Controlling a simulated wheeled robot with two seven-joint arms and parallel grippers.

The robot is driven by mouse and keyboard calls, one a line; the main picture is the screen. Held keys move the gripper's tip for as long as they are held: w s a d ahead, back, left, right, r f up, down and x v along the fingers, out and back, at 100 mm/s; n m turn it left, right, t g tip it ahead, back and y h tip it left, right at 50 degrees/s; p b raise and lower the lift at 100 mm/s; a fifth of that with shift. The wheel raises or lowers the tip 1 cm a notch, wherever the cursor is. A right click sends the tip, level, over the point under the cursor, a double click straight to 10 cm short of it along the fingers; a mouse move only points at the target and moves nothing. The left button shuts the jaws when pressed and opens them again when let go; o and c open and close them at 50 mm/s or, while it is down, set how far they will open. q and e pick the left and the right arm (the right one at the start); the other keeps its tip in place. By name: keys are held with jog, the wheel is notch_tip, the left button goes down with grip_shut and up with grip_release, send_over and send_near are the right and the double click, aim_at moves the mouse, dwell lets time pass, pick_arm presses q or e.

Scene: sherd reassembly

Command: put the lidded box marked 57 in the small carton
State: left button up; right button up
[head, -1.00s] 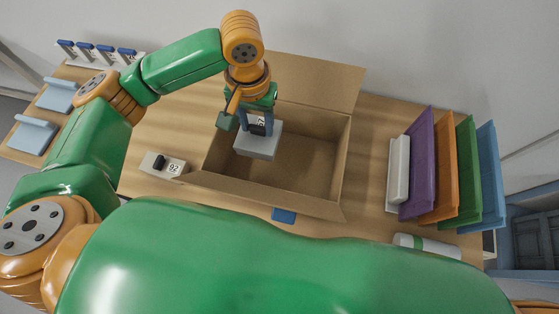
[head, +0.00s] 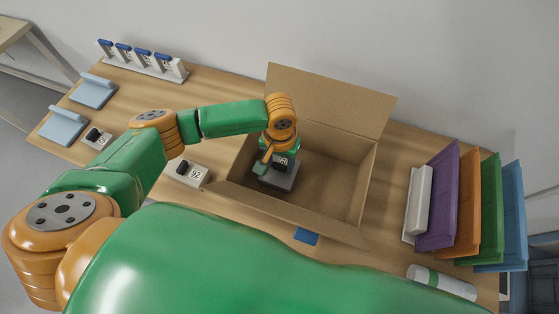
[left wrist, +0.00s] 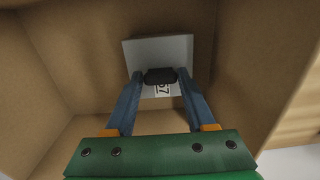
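The lidded box marked 57 (head: 277,180) is grey with a dark handle on its lid. It is down inside the open brown carton (head: 335,190), toward the left side. My left gripper (head: 281,163) reaches into the carton from above. In the left wrist view the gripper (left wrist: 160,77) has its two blue fingers closed on the ends of the dark handle, with the 57 label on the box (left wrist: 160,50) beside it. I cannot tell whether the box touches the carton floor. My right gripper is not in view.
A box marked 92 (head: 187,173) stands left of the carton, another small box (head: 97,137) farther left. Blue trays (head: 93,91) and a rack (head: 142,62) are at far left. Upright coloured panels (head: 437,195), a white roll (head: 441,282) and a blue piece (head: 306,236) are on the right and front.

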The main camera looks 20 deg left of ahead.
aim_at(280, 166)
pick_arm(q)
jog(key=o, duration=0.3)
notch_tip(280, 166, up, 12)
jog(key=shift+r, duration=0.2)
dwell(0.4)
